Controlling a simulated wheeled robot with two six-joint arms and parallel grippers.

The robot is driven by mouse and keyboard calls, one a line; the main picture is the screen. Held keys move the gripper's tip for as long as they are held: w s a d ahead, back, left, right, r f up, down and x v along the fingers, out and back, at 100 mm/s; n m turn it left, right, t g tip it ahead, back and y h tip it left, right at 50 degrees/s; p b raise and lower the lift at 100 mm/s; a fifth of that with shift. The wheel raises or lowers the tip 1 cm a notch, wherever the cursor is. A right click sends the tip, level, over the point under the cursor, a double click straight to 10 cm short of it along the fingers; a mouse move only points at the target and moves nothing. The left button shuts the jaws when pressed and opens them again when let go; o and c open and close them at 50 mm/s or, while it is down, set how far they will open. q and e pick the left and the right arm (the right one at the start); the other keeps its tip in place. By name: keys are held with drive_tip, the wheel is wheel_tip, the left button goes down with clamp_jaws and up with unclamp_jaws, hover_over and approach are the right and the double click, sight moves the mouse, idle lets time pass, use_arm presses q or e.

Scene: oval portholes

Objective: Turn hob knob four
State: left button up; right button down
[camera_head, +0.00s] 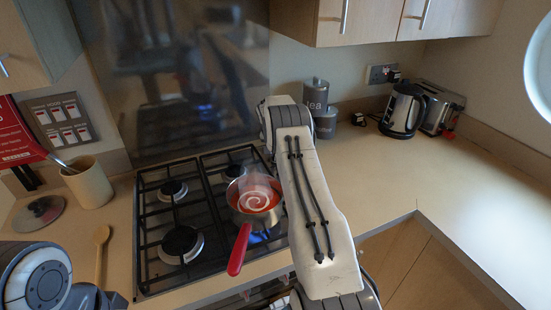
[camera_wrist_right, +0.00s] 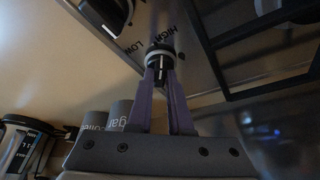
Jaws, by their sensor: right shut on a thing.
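In the right wrist view my right gripper (camera_wrist_right: 160,78) has its two purple fingers on either side of a dark round hob knob (camera_wrist_right: 158,62) with a white pointer line, shut on it. HIGH and LOW are printed beside it on the panel. Another knob (camera_wrist_right: 106,12) with a white line shows at the upper left, apart from the fingers. No number is readable, so I cannot tell which knob is four. In the head view my right arm hides its gripper and the held knob. My left gripper is out of view; only part of that arm shows at lower left.
A red-handled pan (camera_head: 254,212) of red, steaming food stands on the right side of the gas hob (camera_head: 143,245). A wooden spoon (camera_head: 101,250), a lid (camera_head: 40,212) and a beige pot (camera_head: 91,184) are left of it. The counter right of my arm is clear, with a kettle (camera_head: 401,110) behind.

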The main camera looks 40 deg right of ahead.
drive_tip(key=m, duration=0.1)
drive_tip(key=m+b, duration=0.1)
drive_tip(key=shift+w+a+f+m+g+h, duration=0.15)
drive_tip(key=shift+m+g+h, duration=0.15)
drive_tip(key=shift+g, duration=0.1)
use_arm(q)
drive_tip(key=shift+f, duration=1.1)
use_arm(e)
drive_tip(key=shift+w+m+g, duration=0.1)
drive_tip(key=shift+m+g, duration=0.4)
drive_tip(key=shift+m, duration=0.7)
drive_tip(key=c, duration=0.8)
unclamp_jaws()
drive_tip(key=shift+a+r+b, duration=0.2)
drive_tip(key=shift+r+b, duration=0.15)
drive_tip(key=shift+r, duration=0.25)
use_arm(q)
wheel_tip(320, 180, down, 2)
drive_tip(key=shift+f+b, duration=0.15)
drive_tip(key=shift+b, duration=0.8)
use_arm(e)
drive_tip(key=v, duration=0.9)
drive_tip(key=shift+a+r, duration=0.2)
